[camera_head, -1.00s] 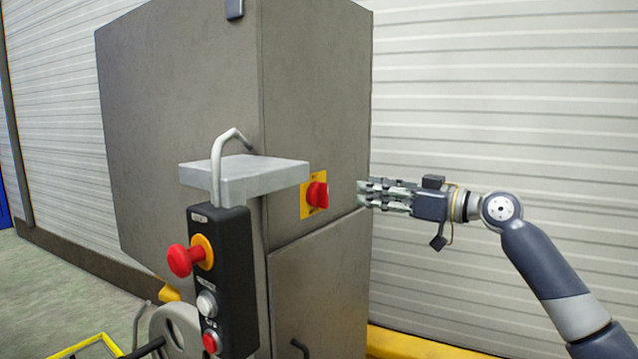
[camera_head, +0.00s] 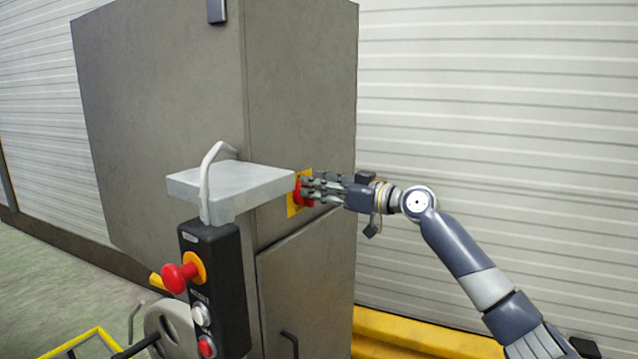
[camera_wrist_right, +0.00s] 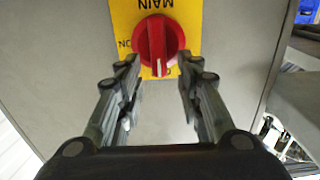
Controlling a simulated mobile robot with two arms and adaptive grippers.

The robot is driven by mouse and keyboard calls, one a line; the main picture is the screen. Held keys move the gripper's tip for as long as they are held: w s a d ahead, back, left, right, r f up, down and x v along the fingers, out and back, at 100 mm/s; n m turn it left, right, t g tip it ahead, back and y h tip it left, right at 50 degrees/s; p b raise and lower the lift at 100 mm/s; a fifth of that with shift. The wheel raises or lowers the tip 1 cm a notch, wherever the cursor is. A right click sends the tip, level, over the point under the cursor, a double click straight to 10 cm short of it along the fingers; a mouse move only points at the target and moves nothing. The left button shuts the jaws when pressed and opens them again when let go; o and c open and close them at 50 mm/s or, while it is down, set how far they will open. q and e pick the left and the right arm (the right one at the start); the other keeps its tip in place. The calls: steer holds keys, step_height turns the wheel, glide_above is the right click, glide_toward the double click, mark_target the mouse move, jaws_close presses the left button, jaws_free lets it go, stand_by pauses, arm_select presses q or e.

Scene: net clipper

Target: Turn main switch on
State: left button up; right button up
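The main switch is a red rotary knob (camera_wrist_right: 157,46) on a yellow plate (camera_wrist_right: 190,20) marked "MAIN", which appears upside down in the right wrist view. In the head view the yellow plate (camera_head: 292,208) is on the grey cabinet's side, with the red knob (camera_head: 298,194) partly behind my fingers. My right gripper (camera_head: 308,190) reaches it from the right. In the wrist view the right gripper (camera_wrist_right: 158,72) is open, its fingertips just short of the knob and on either side of it. Contact is not visible. My left gripper is not in view.
The grey cabinet (camera_head: 160,110) fills the middle. A light grey shelf (camera_head: 225,188) juts out left of the switch. A black control box (camera_head: 215,285) with a red emergency button (camera_head: 178,277) hangs below it. A yellow base (camera_head: 410,335) runs along the lower right.

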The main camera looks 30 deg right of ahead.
jaws_close()
steer(key=shift+w+d+f+m+p, duration=0.15)
steer(key=shift+d+f+m+p, duration=0.45)
steer(key=shift+m, duration=2.35)
steer(key=shift+w+d+f+m+p, duration=0.25)
steer(key=shift+m+p, duration=0.55)
steer(key=shift+m, duration=2.2)
steer(key=shift+w+d+f+m+p, duration=0.1)
steer(key=shift+d+f+m+p, duration=0.5)
steer(key=shift+m, duration=2.35)
steer(key=shift+a, duration=0.1)
